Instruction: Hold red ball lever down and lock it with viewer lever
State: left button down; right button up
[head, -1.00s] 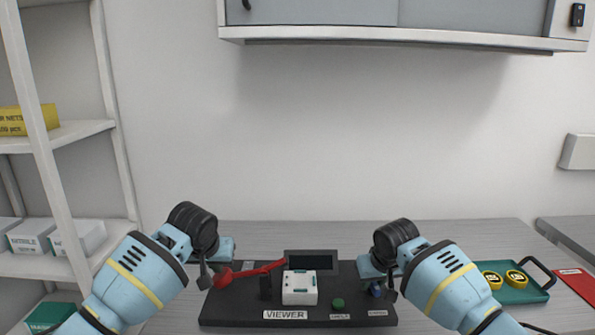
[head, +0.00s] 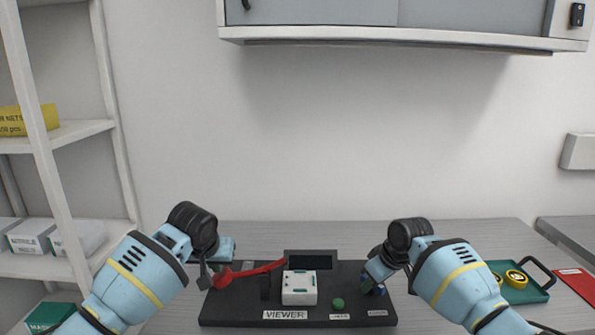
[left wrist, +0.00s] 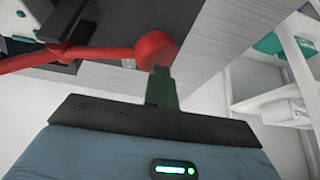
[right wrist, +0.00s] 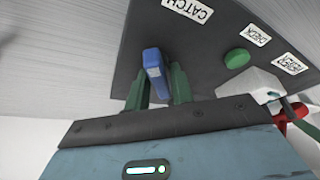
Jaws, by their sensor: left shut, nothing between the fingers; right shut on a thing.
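The black viewer device (head: 230,308) stands on the bench. Its red ball lever (head: 222,279) reaches out at the left; the red ball also shows in the left wrist view (left wrist: 155,48). My left gripper (head: 212,275) is shut and empty, its fingertips (left wrist: 162,72) at the ball, touching or nearly so. A blue lever (right wrist: 154,68) stands beside a label reading CATCH. My right gripper (right wrist: 157,82) is shut on the blue lever, which it partly hides in the head view (head: 379,289).
A white block (head: 299,293), a dark screen (head: 311,262) and a green button (head: 338,303) sit on the device between my grippers. A teal tray (head: 530,294) with yellow round items is at the right. A shelf (head: 70,135) stands left; a cabinet (head: 400,20) hangs above.

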jog(key=shift+a+n+g+y, duration=0.15)
jog(key=shift+n+g+y, duration=0.15)
jog(key=shift+n, duration=0.8)
jog(key=n, duration=0.2)
jog(key=n+g+y, duration=0.1)
jog(key=n, duration=0.1)
jog(key=shift+n+g, duration=0.3)
jog(key=o, duration=0.5)
jog(key=shift+r, duration=2.7)
